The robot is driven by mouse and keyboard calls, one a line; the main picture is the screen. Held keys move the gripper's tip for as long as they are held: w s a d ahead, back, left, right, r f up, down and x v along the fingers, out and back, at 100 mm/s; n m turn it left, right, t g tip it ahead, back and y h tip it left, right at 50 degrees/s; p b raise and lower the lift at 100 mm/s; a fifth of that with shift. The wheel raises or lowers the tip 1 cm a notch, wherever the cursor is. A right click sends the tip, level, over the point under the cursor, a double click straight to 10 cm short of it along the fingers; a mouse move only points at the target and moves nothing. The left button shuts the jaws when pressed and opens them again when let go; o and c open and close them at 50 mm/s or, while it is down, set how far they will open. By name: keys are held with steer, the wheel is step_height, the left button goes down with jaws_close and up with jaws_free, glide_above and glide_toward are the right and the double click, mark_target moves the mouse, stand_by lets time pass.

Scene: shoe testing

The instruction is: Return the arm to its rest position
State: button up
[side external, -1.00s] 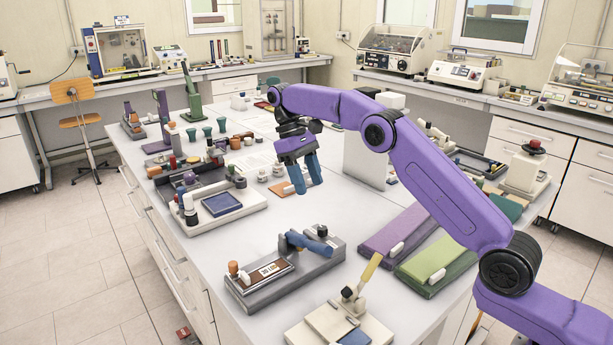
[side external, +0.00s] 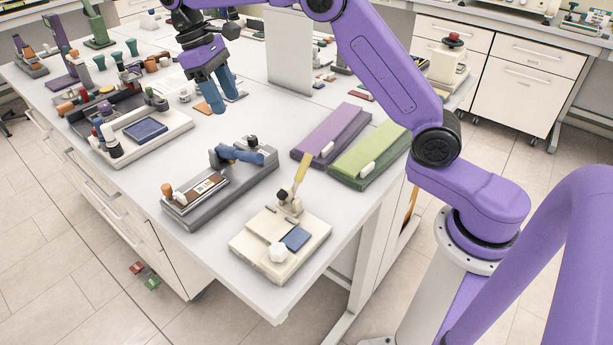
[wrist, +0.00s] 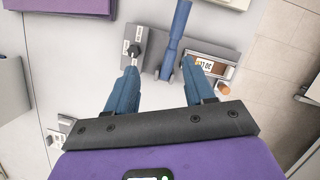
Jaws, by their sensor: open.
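My gripper (side external: 223,101) hangs from my purple arm above the middle of the white table (side external: 215,225), with its blue fingers pointing down. In the wrist view my gripper (wrist: 158,95) is open, with nothing between its fingers. Beyond the fingertips in that view lies a grey test device (wrist: 150,50) with a blue lever (wrist: 176,35). In the side view this device (side external: 235,190) sits on the table nearer the camera than my gripper, apart from it.
A cream device with a yellow handle (side external: 265,255) stands at the near corner. Purple (side external: 332,135) and green (side external: 370,155) blocks lie by the right edge. A cream tray with a blue pad (side external: 145,130) is at left. A white upright panel (side external: 289,50) stands behind my gripper.

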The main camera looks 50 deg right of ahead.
steer(key=s+f+n+t, duration=0.25)
steer(key=s+n, duration=0.35)
steer(key=s, duration=2.1)
steer(key=s+d+f+n+y, duration=0.1)
steer(key=s+d+f, duration=0.2)
steer(key=s+d, duration=0.3)
steer(key=s, duration=0.3)
steer(key=shift+s+f+n+t+y, duration=0.2)
steer(key=shift+s+n+t+y, duration=0.05)
steer(key=shift+n+t+y, duration=0.15)
